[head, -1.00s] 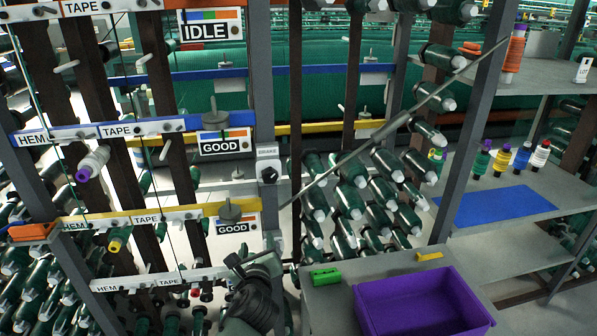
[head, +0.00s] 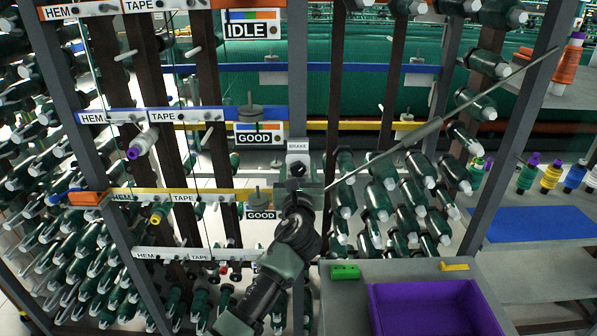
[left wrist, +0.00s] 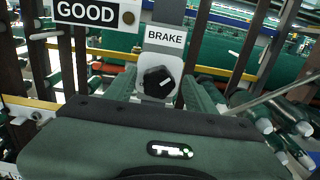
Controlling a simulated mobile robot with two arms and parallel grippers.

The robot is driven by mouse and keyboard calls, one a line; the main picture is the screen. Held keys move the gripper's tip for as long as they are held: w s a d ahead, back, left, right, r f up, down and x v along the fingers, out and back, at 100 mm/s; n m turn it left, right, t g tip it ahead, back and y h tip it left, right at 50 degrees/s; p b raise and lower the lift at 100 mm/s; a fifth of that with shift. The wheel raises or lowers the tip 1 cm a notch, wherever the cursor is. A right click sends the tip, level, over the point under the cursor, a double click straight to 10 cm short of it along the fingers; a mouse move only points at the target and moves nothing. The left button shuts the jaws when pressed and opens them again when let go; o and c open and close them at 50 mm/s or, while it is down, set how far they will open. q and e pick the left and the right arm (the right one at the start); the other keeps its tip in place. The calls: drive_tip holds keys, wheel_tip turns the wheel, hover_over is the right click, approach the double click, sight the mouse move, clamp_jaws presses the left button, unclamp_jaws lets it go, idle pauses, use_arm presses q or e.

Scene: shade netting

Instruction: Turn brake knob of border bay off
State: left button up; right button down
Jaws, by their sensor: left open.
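The brake knob (left wrist: 157,81) is black with a white mark and sits on a pale plate under the BRAKE label (left wrist: 165,36) in the left wrist view. In the head view the BRAKE label (head: 298,146) is on the grey post, and the knob (head: 297,169) shows just above my gripper. My left gripper (head: 297,187) is open, in front of the post at about the knob's height. Whether it touches the knob cannot be told. My right gripper is out of view.
Signs reading IDLE (head: 251,24) and GOOD (head: 258,133) hang left of the post. A long grey bar (head: 440,124) slants up to the right. Bobbins crowd both sides.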

use_arm(q)
drive_tip(key=shift+w, duration=0.15)
clamp_jaws()
drive_tip(key=shift+n, duration=0.3)
drive_tip(key=shift+a+f+n, duration=0.1)
drive_tip(key=shift+n, duration=0.5)
drive_tip(key=n, duration=0.2)
drive_tip(key=shift+n+b, duration=0.35)
drive_tip(key=shift+n, duration=1.15)
